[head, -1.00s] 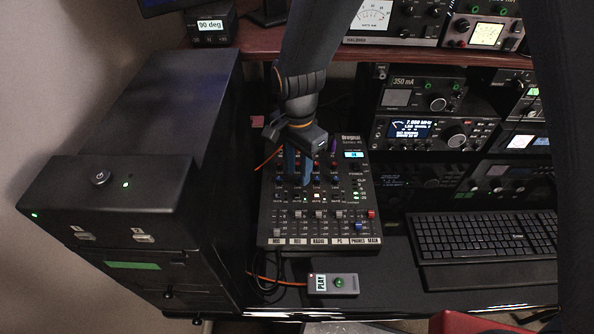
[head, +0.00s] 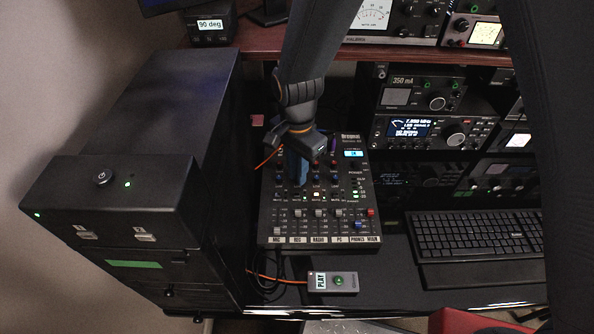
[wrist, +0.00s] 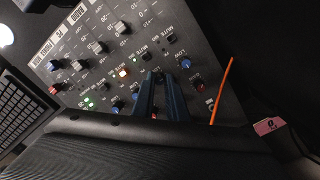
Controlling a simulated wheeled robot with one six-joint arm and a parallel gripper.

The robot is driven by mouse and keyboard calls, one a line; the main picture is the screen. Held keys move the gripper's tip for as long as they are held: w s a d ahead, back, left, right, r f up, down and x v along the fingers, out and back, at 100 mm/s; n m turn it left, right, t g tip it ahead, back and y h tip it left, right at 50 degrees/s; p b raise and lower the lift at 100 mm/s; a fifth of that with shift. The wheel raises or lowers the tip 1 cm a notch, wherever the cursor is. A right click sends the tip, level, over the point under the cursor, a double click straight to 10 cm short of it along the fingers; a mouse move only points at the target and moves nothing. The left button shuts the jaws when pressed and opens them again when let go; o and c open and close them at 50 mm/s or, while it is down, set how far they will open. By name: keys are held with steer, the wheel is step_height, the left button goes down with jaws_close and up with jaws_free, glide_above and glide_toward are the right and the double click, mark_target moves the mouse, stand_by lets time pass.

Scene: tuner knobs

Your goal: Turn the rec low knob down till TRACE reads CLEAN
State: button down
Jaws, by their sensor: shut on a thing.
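The black mixer (head: 268,220) lies on the desk, with strips labelled MIC, REC, RADIO, PC, PHONES and MAIN. My gripper (head: 298,182) points down at the REC strip, its blue fingers over the knob rows. In the wrist view my gripper (wrist: 157,78) is shut at the panel, around a knob in the row of blue LOW knobs. The fingers hide that knob, so its pointer cannot be read. A neighbouring blue LOW knob (wrist: 185,63) is clear of them. The mixer's small lit display (head: 353,154) is too small to read surely.
A black computer case (head: 130,190) stands left of the mixer. A keyboard (head: 475,235) and stacked radios (head: 435,130) are at right. A display (head: 209,25) at the back reads 90 deg.

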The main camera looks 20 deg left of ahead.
steer(key=n+p, duration=0.1)
steer(key=n, duration=0.2)
steer(key=shift+r+n, duration=0.1)
steer(key=shift+n, duration=0.3)
steer(key=shift+a+n+t+h+p, duration=0.1)
steer(key=shift+n+t+h+p, duration=0.25)
steer(key=shift+n, duration=1.75)
steer(key=c, duration=1.8)
jaws_free()
steer(key=shift+o, duration=0.2)
step_height(320, 180, up, 8)
steer(key=b, duration=0.1)
steer(key=shift+s+a, duration=0.2)
steer(key=shift+s, duration=0.05)
